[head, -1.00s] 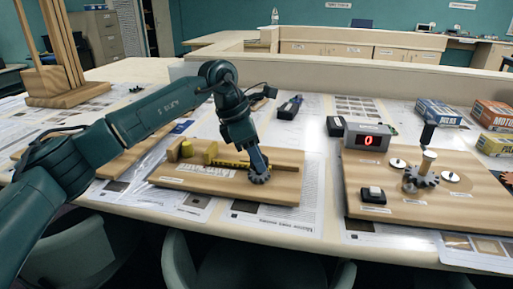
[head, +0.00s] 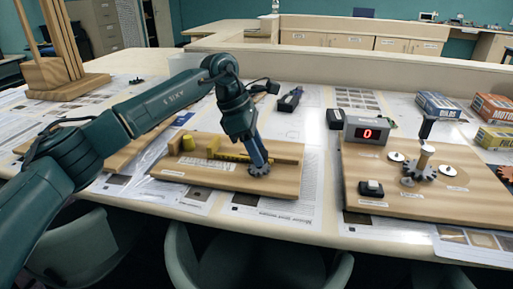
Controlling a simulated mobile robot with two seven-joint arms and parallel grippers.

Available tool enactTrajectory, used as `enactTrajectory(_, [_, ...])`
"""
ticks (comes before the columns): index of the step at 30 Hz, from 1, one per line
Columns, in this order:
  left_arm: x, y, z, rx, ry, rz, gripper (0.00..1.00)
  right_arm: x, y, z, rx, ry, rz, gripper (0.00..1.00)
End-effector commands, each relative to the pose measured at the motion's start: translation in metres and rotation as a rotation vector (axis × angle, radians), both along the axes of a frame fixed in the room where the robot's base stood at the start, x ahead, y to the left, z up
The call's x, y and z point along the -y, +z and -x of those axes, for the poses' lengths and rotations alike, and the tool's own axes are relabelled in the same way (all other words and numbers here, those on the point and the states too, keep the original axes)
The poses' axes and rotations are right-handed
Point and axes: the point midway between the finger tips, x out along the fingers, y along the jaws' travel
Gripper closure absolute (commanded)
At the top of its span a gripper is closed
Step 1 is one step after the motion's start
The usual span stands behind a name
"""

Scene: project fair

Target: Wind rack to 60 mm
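The rack's scale marks cannot be read. My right gripper is not in view.
To the right, another board (head: 400,205) holds a gear (head: 420,168), a post, a black switch (head: 371,188) and a red display reading 0 (head: 367,132). Several small boxes (head: 438,106) stand at the far right. A wooden stand (head: 65,78) is at the far left.

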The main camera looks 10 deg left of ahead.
Motion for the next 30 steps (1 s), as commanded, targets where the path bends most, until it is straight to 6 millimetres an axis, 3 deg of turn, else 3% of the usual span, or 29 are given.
enactTrajectory(7, [0.0, 0.0, 0.0, 0.0, 0.0, 0.0, 0.41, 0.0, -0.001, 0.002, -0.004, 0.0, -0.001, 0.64])
enactTrajectory(17, [-0.002, 0.005, 0.0, 0.001, 0.001, 0.0, 0.41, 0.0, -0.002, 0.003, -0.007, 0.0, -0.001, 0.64])
enactTrajectory(20, [-0.006, 0.017, 0.0, 0.003, 0.002, 0.002, 0.41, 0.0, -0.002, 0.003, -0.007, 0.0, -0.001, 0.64])
enactTrajectory(30, [-0.035, 0.086, 0.004, 0.003, 0.003, 0.002, 0.41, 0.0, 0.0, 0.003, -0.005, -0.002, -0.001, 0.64])
